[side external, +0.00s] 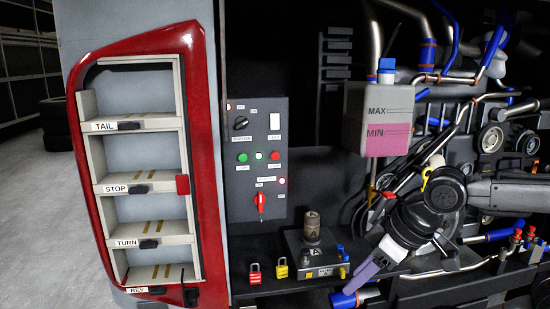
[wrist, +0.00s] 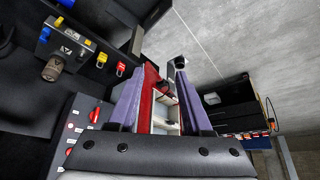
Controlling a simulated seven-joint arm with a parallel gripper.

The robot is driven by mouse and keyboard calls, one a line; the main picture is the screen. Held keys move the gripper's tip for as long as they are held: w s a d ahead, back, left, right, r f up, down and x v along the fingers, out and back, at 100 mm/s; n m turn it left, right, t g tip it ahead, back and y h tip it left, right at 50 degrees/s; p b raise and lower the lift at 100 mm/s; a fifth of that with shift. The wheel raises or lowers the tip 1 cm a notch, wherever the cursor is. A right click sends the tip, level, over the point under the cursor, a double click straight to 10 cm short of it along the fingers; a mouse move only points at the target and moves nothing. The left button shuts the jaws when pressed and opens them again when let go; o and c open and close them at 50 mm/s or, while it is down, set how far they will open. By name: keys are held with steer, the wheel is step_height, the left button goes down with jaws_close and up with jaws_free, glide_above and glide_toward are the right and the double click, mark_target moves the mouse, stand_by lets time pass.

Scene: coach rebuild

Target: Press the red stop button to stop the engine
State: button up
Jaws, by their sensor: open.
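The grey control panel (side external: 257,185) stands left of centre in the side view. The round red stop button (side external: 275,155) is on its right half, with a green button (side external: 242,157) to the left and a small lit lamp (side external: 259,155) between them. My gripper (side external: 362,281) is low and to the right of the panel, well apart from it, with its purple fingers pointing down-left. In the wrist view my gripper (wrist: 163,70) is open, with nothing held between its fingers. The panel (wrist: 80,118) shows there at the lower left, partly cut off by my gripper body.
A red switch handle (side external: 260,201) sits low on the panel. A shelf holds red (side external: 255,274) and yellow (side external: 281,268) padlocks and a block with a brown cylinder (side external: 312,226). A pink-filled tank (side external: 379,119) hangs above. A red-framed rack (side external: 212,165) stands left.

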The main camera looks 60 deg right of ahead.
jaws_close()
stand_by(1.5)
